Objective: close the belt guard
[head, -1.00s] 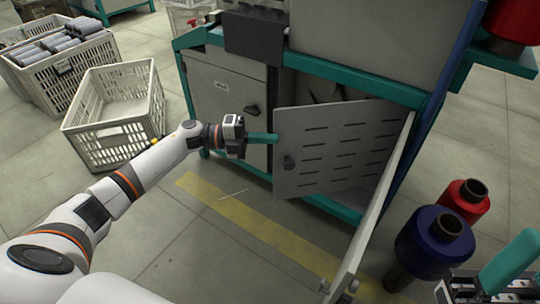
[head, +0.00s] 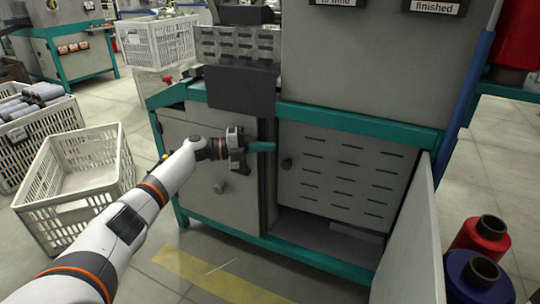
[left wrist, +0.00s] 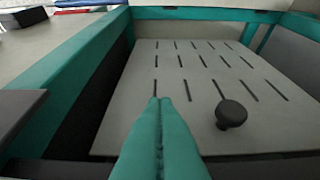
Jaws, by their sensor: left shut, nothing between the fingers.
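The belt guard is a light grey slotted panel (head: 345,178) with a dark round knob (head: 286,163) near its left edge. It spans the machine's upper right opening, under the teal rail; I cannot tell whether it sits fully flush. In the left wrist view the guard (left wrist: 190,75) lies inside the teal frame, with the knob (left wrist: 231,113) right of my fingertips. My left gripper (head: 264,147) is shut and empty, its teal fingertips just left of the knob, by the guard's left edge. The wrist view also shows these fingertips (left wrist: 160,101) over the guard; contact is unclear. My right gripper is out of view.
A plain grey door (head: 412,248) stands open at the right. An open space (head: 325,237) shows below the guard. A closed cabinet door (head: 215,178) is on the left. Dark blue (head: 481,279) and red (head: 480,242) spools stand at the lower right. An empty crate (head: 80,195) is at left.

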